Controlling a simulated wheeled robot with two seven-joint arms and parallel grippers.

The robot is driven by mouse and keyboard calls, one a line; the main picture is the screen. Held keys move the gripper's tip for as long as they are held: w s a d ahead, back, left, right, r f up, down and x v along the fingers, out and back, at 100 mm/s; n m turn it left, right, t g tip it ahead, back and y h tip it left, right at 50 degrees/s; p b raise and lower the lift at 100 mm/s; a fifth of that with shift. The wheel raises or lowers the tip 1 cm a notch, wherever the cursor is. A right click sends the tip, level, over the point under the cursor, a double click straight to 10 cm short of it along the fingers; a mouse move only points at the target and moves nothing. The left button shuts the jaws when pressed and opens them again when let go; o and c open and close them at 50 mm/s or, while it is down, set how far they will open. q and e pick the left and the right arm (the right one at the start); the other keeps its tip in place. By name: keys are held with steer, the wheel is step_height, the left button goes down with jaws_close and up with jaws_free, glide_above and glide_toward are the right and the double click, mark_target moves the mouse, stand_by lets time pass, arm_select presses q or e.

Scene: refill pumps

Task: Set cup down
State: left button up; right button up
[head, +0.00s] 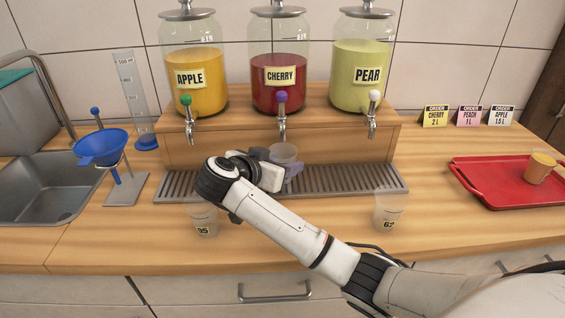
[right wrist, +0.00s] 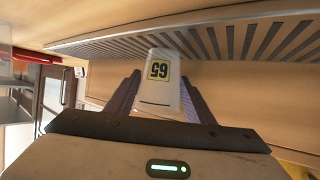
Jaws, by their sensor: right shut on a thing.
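My right gripper (head: 277,172) is shut on a clear cup (head: 285,153), in front of the wooden stand and below the cherry tap (head: 281,122). The cup looks empty in the head view, and my gripper and arm hide its lower part. In the right wrist view the cup (right wrist: 160,85) is between the two dark fingers (right wrist: 160,98), with an upside-down number label. Its narrow base end is near the slatted drip tray (right wrist: 210,38); I cannot tell whether it touches. My left gripper is not in view.
Clear cups labelled 95 (head: 204,218) and 62 (head: 389,212) stand in front of the drip tray (head: 350,180). A red tray (head: 490,190) with an orange-filled cup (head: 540,167) is at right. A blue funnel (head: 102,145) and a measuring cylinder (head: 130,95) stand by the sink.

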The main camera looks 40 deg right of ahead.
steer(key=shift+f, duration=0.15)
steer(key=o, duration=1.1)
steer(key=shift+r, duration=0.2)
steer(key=v, duration=1.2)
